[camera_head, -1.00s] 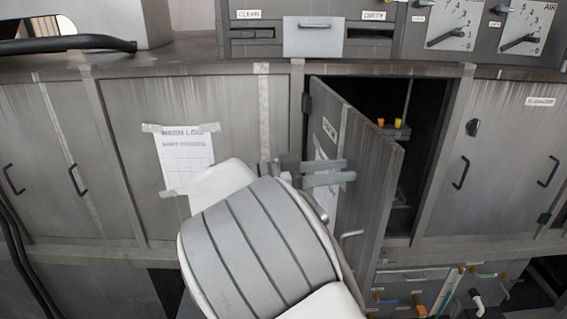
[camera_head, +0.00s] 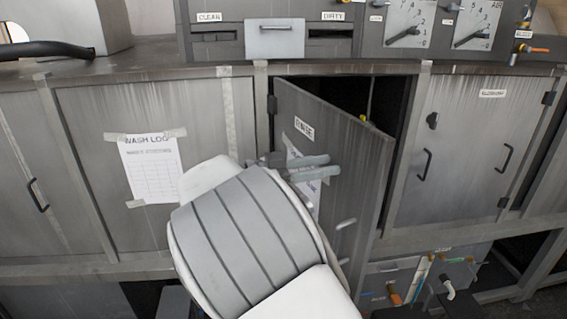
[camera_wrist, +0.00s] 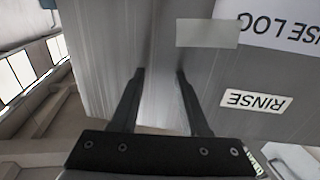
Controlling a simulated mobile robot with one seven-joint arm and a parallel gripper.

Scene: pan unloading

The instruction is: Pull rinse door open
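The rinse door (camera_head: 350,150) is a grey metal panel labelled RINSE, hinged at its left and standing ajar, with a dark gap at its right. A light handle (camera_head: 346,223) sits low on it. My gripper (camera_head: 325,166) is in front of the door face, above the handle and over the taped paper. Whether the fingers touch the door cannot be told.
A closed cabinet door (camera_head: 455,150) stands right of the opening, and a wash log panel (camera_head: 95,130) stands left. A counter with a control panel (camera_head: 390,30) runs above. Coloured valves and pipes (camera_head: 420,278) sit below the cabinets.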

